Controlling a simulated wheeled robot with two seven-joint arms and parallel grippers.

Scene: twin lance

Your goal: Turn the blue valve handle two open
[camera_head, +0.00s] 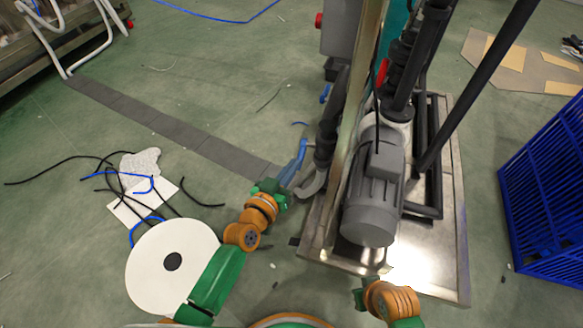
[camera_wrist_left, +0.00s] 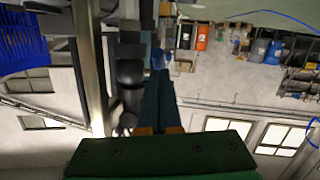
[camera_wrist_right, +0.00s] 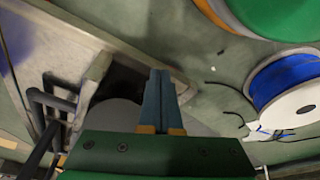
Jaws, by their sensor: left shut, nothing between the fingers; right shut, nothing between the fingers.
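A blue valve handle (camera_head: 302,149) shows in the head view beside the black pipework at the left side of the pump skid. My left gripper (camera_head: 287,172) is shut and empty, its fingertips close to the lower end of this handle. I cannot tell whether they touch. In the left wrist view, a bright blue part (camera_wrist_left: 158,58) shows just beyond the shut fingertips. Another blue handle (camera_head: 325,93) sits farther back on the pipework. I cannot tell which one is handle two. My right gripper (camera_wrist_right: 159,78) is shut and empty, over the skid's edge; its fingers are unclear in the head view.
A blue crate (camera_head: 550,185) stands at right. A white-faced reel (camera_head: 150,280) and loose cables lie at left. Open floor lies around the grey strip (camera_head: 170,128).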

